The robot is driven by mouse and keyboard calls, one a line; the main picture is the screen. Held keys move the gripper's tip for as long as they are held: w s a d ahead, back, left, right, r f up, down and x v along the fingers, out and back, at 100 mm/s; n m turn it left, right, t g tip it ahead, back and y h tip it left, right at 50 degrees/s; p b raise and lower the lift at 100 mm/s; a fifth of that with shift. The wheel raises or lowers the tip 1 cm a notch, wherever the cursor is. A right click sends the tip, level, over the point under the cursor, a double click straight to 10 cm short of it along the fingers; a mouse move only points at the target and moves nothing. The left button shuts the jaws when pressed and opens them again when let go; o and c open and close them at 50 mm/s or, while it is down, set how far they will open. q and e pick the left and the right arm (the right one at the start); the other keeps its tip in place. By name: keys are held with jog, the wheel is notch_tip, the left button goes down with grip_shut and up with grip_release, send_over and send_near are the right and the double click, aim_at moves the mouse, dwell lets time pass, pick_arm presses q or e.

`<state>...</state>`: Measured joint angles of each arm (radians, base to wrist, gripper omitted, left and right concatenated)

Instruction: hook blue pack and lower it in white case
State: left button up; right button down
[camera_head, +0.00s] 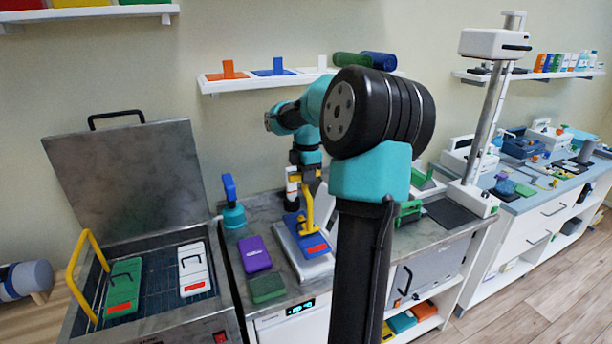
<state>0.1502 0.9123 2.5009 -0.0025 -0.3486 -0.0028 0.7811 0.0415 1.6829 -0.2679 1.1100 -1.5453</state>
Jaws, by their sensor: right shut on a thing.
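The blue pack (311,240), with a red label on its lower end, is tilted over the white case (318,270) on the counter. A pale upright panel behind it may be the case's lid. A yellow hook (308,213) stands at the pack's upper part; I cannot tell whether it is through the pack's handle. My right gripper (298,188) is directly above, pointing down and shut on the yellow hook. Whether the pack touches the case floor is unclear. My right arm hides the area right of the case. My left gripper is not in view.
An open metal tank (150,325) at left holds a green pack (124,287) and a white pack (194,270). A purple pack (255,254), a dark green pack (267,288) and a blue-topped teal bottle (233,214) are left of the case. A grey stand (487,110) rises at right.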

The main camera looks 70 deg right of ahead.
aim_at(306, 188)
jog(key=shift+f, duration=3.3)
dwell(0.5)
jog(key=shift+a, duration=0.1)
dwell(0.5)
jog(key=s+a, duration=0.5)
jog(key=shift+s, duration=0.25)
dwell(1.7)
dwell(0.3)
